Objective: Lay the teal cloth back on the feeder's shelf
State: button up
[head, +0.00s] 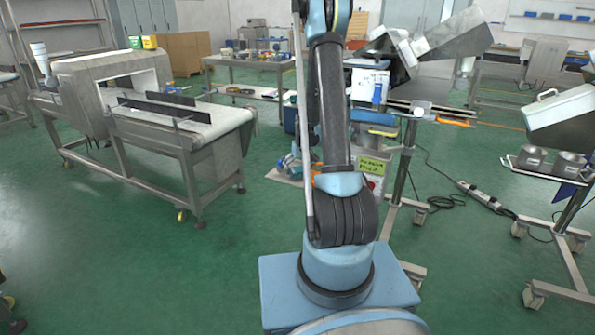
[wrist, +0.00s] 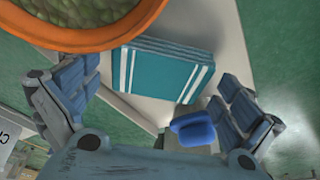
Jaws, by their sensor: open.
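The folded teal cloth (wrist: 160,75) with white stripes shows in the wrist view, lying as a layered stack on a pale flat surface (wrist: 232,45). My gripper (wrist: 157,97) is open, with one finger at the left and one at the right of the cloth in the picture. Nothing is visibly held between the fingers. In the head view my own arm hides the gripper, and I cannot make out the cloth there. A metal feeder (head: 435,45) stands behind my arm on a wheeled stand, with a flat dark shelf (head: 425,92) below it.
In the wrist view an orange-rimmed bowl (wrist: 100,38) with green contents is close beside the cloth, and a bright blue piece (wrist: 193,131) is near the right finger. The head view shows a conveyor (head: 195,125) left, another feeder (head: 565,105) right, and open green floor between.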

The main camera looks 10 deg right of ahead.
jog(key=shift+r, duration=0.15)
jog(key=v, duration=1.1)
jog(key=s+r, duration=0.8)
jog(key=s, duration=0.3)
jog(key=s+a+f+m, duration=0.1)
jog(key=s+f, duration=0.1)
jog(key=s, duration=2.8)
jog(key=shift+a+m+g, duration=0.2)
jog(key=shift+m+g, duration=0.1)
jog(key=shift+g, duration=0.1)
